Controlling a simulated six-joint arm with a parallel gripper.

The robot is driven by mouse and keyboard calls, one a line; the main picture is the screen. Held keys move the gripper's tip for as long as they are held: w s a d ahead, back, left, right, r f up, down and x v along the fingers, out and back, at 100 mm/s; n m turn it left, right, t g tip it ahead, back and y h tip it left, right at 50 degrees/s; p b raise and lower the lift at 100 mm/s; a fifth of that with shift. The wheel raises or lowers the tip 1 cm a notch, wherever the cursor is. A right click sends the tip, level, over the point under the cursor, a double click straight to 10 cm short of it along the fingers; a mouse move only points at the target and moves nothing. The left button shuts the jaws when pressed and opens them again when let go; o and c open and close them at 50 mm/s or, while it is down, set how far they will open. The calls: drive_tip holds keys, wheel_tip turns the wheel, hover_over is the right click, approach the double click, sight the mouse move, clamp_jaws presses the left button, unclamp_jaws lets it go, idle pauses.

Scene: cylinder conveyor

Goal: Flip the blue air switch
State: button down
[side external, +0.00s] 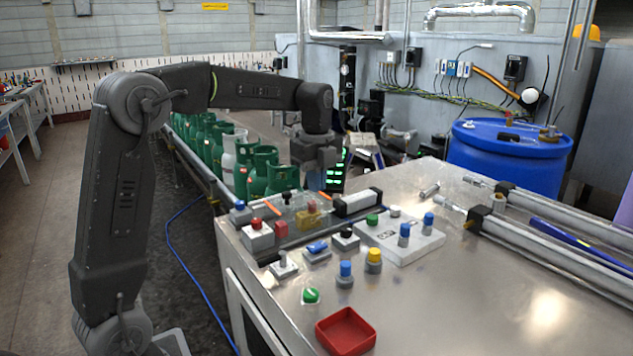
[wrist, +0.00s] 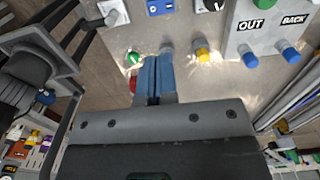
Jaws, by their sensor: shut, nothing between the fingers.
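A small blue rocker switch (side external: 317,247) on a grey base sits on the metal bench top in the side view, among other switches and knobs. It appears to be the blue part (wrist: 159,6) cut off by the top edge of the wrist view. My gripper (side external: 315,182) hangs above the far edge of the bench, apart from the switch. In the wrist view my gripper's blue fingers (wrist: 156,72) are together with nothing between them. They cover part of the bench.
A blue-topped knob (side external: 345,270), a yellow knob (side external: 374,258) and a grey lever switch (side external: 283,264) stand close around the switch. A red tray (side external: 346,331) lies at the front. Green gas cylinders (side external: 264,171) line the conveyor behind. A blue barrel (side external: 508,158) stands at right.

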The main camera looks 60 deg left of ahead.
sight(313, 247)
drive_tip(key=shift+s+r, duration=0.1)
drive_tip(key=shift+s, duration=0.3)
wheel_tip(313, 247, down, 14)
drive_tip(key=shift+f, duration=0.1)
idle(0.4)
